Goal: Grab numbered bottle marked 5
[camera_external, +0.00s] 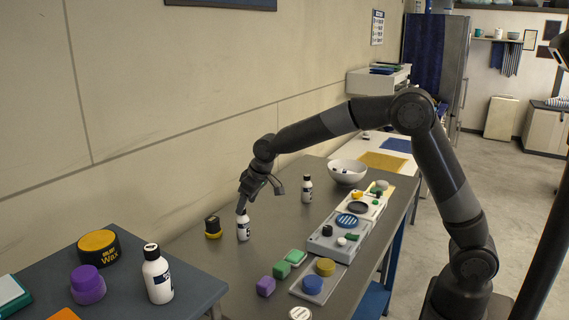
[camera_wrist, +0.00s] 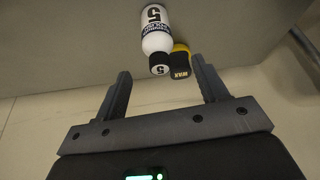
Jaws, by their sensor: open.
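The white bottle marked 5 (camera_wrist: 157,33), with a black cap, shows at the top of the wrist view, its cap pointing toward my gripper (camera_wrist: 160,68). The two fingers are apart, with nothing held between them; the cap appears between their tips in the picture. In the external view a white bottle (camera_external: 243,229) stands upright on the grey bench, just below my gripper (camera_external: 260,199). One finger overlaps its top there, so I cannot tell whether they touch.
A black and yellow wax pot (camera_wrist: 180,63) sits beside the bottle and also shows in the external view (camera_external: 213,228). Other white bottles stand farther back (camera_external: 307,189) and on the near table (camera_external: 157,277).

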